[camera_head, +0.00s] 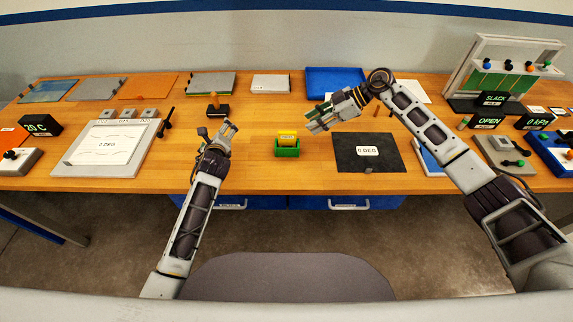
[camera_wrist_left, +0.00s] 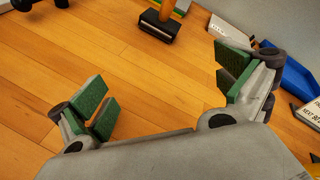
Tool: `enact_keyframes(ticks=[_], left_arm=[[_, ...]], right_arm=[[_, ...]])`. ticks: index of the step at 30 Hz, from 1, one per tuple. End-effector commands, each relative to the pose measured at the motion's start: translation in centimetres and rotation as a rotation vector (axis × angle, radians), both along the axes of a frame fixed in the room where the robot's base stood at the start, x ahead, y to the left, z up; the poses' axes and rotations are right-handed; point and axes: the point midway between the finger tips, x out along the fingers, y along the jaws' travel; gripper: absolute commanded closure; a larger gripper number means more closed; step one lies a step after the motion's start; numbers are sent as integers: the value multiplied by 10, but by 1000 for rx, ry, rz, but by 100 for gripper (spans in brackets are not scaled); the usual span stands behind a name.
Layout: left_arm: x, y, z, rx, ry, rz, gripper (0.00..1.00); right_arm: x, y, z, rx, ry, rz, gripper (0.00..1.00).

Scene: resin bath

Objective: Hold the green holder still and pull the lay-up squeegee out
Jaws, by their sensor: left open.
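The green holder (camera_head: 287,152) stands on the wooden table near its front edge, left of the dark mat. The yellow lay-up squeegee (camera_head: 287,136) sits upright in it, its upper part showing above the rim and its lower part hidden. My left gripper (camera_head: 229,127) is to the left of the holder, apart from it. In the left wrist view its green-padded fingers (camera_wrist_left: 165,90) are wide apart with nothing between them; holder and squeegee are not seen there. My right gripper (camera_head: 311,119) hangs behind and right of the holder, its fingers looking parted and empty.
A black-based tool with an orange handle (camera_head: 214,107) stands behind my left gripper. A dark mat (camera_head: 386,152) marked 0 DEG lies right of the holder. A blue tray (camera_head: 324,79) is at the back. Bare table lies between my left gripper and the holder.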

Motion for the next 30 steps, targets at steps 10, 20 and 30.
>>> enact_keyframes(ticks=[10,20,30], left_arm=[[-45,-106,-10,262,58,-208,0],[-98,-195,-6,490,71,-389,0],[-129,-238,2,608,62,-476,0]], right_arm=[[0,0,0,0,0,0,64],[0,0,0,0,0,0,64],[0,0,0,0,0,0,64]])
